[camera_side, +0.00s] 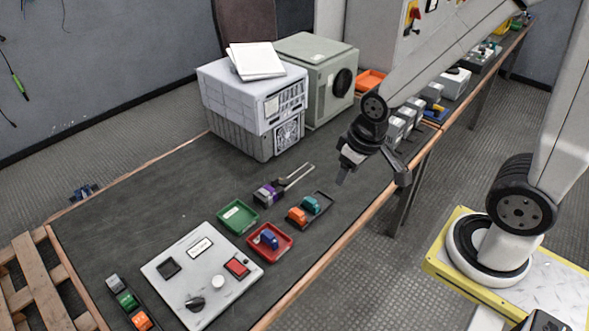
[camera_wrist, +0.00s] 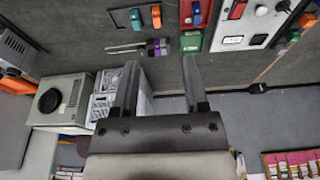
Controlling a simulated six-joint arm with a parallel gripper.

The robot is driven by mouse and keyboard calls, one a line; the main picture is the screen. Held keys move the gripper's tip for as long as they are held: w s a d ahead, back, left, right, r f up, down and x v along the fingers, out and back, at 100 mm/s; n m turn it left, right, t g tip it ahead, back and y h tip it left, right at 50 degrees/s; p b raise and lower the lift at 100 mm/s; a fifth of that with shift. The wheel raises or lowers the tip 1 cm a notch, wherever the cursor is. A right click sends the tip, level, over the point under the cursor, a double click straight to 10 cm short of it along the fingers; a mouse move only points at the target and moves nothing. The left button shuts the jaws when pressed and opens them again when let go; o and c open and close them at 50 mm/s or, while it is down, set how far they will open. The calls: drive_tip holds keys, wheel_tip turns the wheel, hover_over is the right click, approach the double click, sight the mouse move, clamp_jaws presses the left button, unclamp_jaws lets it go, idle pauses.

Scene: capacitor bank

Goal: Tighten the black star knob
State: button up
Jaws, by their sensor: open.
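A small black knob (camera_side: 195,304) sits on the white control panel (camera_side: 222,292) at the front of the table. In the wrist view the panel (camera_wrist: 233,28) is at the upper right, with a dark knob (camera_wrist: 283,5) near the top edge. A larger round black knob (camera_side: 342,83) is on the side of the grey-green cabinet (camera_side: 312,62); it also shows in the wrist view (camera_wrist: 49,102). I cannot tell from shape which is the star knob. My gripper (camera_side: 372,177) is open and empty above the table's right edge, apart from both knobs. Its two fingers (camera_wrist: 160,65) point toward the table.
A green tray (camera_side: 238,218), a red tray (camera_side: 269,242) with a blue piece, and a dark tray (camera_side: 322,206) with orange and teal pieces lie behind the panel. Pliers-like tools (camera_side: 285,184) lie nearby. A grey-white unit (camera_side: 250,105) stands farther back.

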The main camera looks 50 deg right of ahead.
drive_tip(key=shift+o, duration=0.5)
drive_tip(key=shift+w, duration=0.15)
drive_tip(key=m+g, duration=0.3)
drive_tip(key=m, duration=0.9)
hover_over(283, 180)
wheel_tip(283, 180, down, 18)
drive_tip(key=shift+f, duration=4.4)
drive_tip(key=shift+c, duration=0.2)
